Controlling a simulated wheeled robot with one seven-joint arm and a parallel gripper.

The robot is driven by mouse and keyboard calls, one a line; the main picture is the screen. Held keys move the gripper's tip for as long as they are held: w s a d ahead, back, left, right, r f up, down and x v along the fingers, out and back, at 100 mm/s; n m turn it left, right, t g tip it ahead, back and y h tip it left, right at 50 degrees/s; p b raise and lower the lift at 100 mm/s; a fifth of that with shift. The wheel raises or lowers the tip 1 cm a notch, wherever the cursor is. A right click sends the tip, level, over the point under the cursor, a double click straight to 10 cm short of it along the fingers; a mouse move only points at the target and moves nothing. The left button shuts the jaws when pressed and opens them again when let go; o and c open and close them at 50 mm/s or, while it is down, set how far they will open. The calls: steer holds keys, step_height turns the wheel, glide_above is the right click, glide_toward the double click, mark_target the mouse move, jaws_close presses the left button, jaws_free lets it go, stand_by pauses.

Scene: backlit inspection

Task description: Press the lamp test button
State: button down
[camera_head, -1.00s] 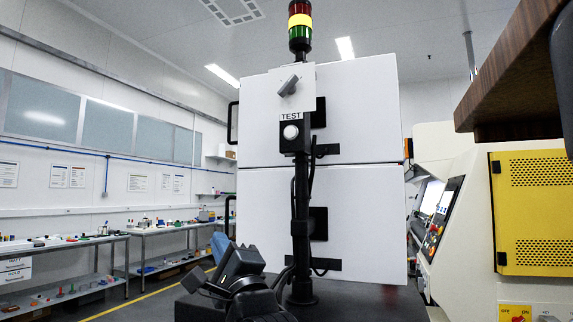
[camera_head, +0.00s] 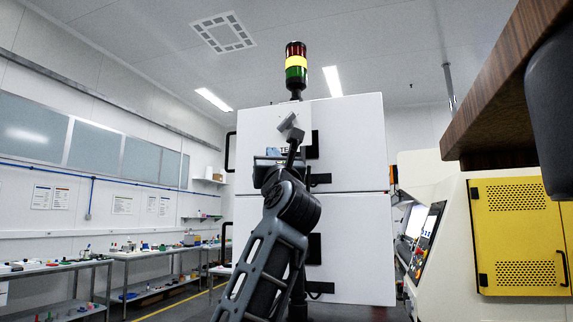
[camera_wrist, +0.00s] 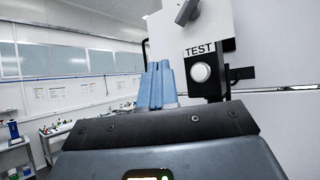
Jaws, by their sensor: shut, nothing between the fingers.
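The lamp test button (camera_wrist: 200,72) is a round white button on a black box, under a TEST label (camera_wrist: 199,50), in the wrist view. In the head view my arm hides the button, and only part of the label shows. My gripper (camera_wrist: 158,68) shows in the wrist view with its blue fingers together and nothing between them. The fingertips appear to the left of the button, apart from it in the picture; the distance in depth is unclear. The signal tower (camera_head: 296,70) has red, yellow and green sections, with the yellow bright.
A grey selector knob (camera_wrist: 186,12) sits on a white plate above the TEST label. White cabinets (camera_head: 350,240) stand behind the post. A yellow-doored machine (camera_head: 515,225) is at right, below a wooden edge (camera_head: 495,90). Benches (camera_head: 60,266) line the left wall.

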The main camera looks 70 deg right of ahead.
steer(key=shift+d+r, duration=0.1)
stand_by(0.3)
steer(key=d, duration=0.8)
steer(key=shift+w+d, duration=0.3)
steer(key=shift+w, duration=0.05)
steer(key=shift+d, duration=0.1)
stand_by(1.8)
steer(key=shift+d, duration=0.35)
steer(key=shift+d, duration=0.35)
stand_by(0.6)
steer(key=shift+a, duration=0.75)
steer(key=shift+s+a, duration=0.15)
steer(key=shift+a, duration=1.1)
steer(key=shift+s+a, duration=0.1)
steer(key=shift+a, duration=1.15)
